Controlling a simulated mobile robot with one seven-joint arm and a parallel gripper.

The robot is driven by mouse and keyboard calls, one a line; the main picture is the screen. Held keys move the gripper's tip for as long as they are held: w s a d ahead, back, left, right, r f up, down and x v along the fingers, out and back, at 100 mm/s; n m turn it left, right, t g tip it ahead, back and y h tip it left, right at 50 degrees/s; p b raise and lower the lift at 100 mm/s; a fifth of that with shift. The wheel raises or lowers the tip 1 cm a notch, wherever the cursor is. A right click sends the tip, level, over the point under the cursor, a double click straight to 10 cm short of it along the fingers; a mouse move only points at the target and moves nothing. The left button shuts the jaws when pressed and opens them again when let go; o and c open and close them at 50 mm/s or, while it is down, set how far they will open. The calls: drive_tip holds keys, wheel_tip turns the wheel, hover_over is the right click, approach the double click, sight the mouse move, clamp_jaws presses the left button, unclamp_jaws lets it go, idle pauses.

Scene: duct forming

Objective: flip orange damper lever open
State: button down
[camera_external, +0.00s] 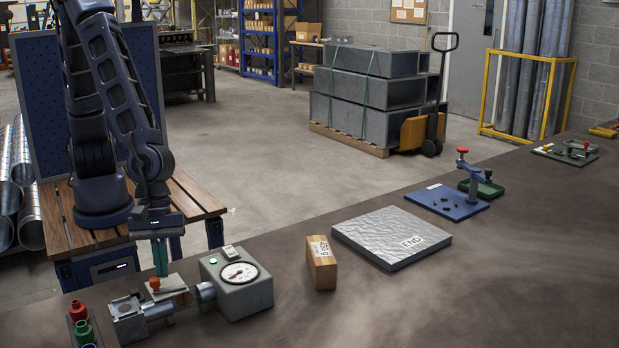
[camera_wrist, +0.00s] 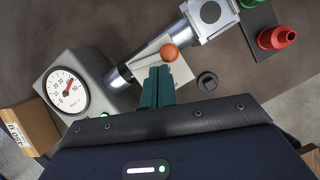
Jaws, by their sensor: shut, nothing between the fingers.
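The damper lever has an orange ball knob (camera_external: 154,283), which also shows in the wrist view (camera_wrist: 169,52). In the wrist view, its thin pale arm slants down-left from the knob beside the silver duct pipe (camera_wrist: 150,55). The pipe runs between a square grey fitting (camera_external: 128,317) and a grey gauge box (camera_external: 236,285). My gripper (camera_external: 160,268) points down just above and behind the knob. Its teal fingers (camera_wrist: 157,72) are together and empty, their tips close below the knob in the wrist view. I cannot tell whether they touch the lever.
Red and green fittings (camera_external: 80,322) stand at the left end of the bench. A small black knob (camera_wrist: 207,81) is right of my fingers.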

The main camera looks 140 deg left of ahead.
drive_tip(key=s+a+r, duration=0.3)
drive_tip(key=s+r, duration=0.4)
drive_tip(key=r, duration=0.2)
drive_tip(key=shift+r, duration=0.3)
idle(0.3)
